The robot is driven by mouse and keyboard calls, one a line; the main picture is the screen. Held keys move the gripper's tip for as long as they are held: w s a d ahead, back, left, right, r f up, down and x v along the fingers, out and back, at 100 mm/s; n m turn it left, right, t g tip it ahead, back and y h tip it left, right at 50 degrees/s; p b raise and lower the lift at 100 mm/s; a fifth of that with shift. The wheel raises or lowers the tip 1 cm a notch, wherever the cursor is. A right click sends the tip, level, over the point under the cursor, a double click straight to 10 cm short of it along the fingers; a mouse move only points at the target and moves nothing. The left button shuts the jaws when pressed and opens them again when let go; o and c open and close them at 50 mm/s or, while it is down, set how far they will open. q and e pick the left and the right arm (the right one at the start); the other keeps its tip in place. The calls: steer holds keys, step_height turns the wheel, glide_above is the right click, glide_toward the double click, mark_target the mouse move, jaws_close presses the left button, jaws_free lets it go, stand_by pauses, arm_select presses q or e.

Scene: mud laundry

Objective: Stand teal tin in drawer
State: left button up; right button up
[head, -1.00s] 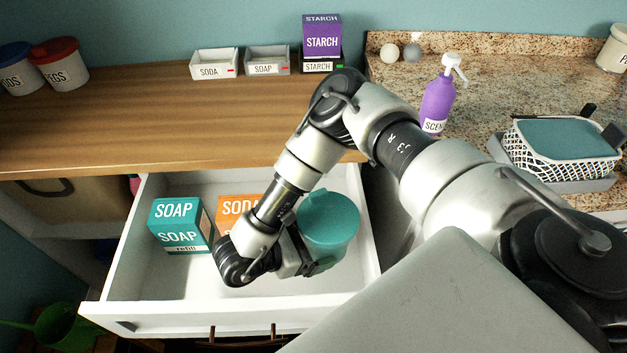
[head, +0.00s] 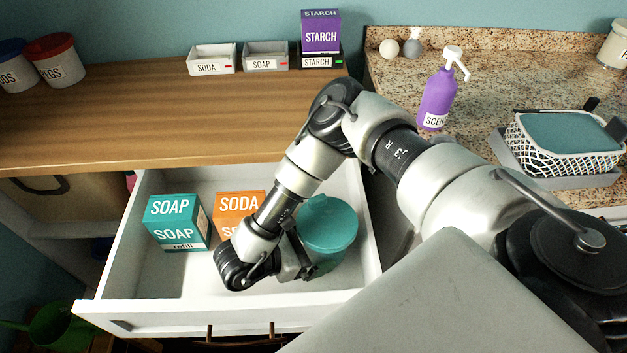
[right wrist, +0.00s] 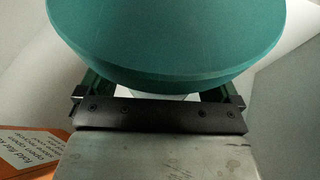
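The teal tin (head: 329,224), round with a wide lid, is inside the open white drawer (head: 120,262), toward its right side. It looks about upright. My right gripper (head: 309,262) reaches down into the drawer, with its fingers on the tin's two sides below the lid. In the right wrist view the tin (right wrist: 165,45) fills the space beyond the palm, between the fingers. The lid hides the fingertips, and the tin's base is hidden, so I cannot tell whether it touches the drawer floor. My left gripper is not in view.
A teal soap box (head: 177,222) and an orange soda box (head: 238,208) stand in the drawer, left of my right arm. The drawer's right wall is close to the tin. The wooden counter (head: 180,120) lies behind. A purple bottle (head: 436,98) stands on the granite top.

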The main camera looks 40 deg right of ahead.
steer(key=shift+o, duration=0.2)
steer(key=shift+r, duration=0.1)
steer(key=shift+r+p, duration=0.25)
steer(key=shift+p, duration=0.05)
steer(key=shift+r+p, duration=0.4)
steer(key=shift+p, duration=0.05)
steer(key=v, duration=0.3)
steer(key=b+v, duration=0.1)
steer(key=v, duration=0.2)
steer(key=shift+w+a+f, duration=0.1)
steer(key=shift+w+a, duration=0.05)
steer(key=shift+a, duration=0.25)
steer(key=shift+a+r, duration=0.25)
steer(key=shift+a, duration=0.05)
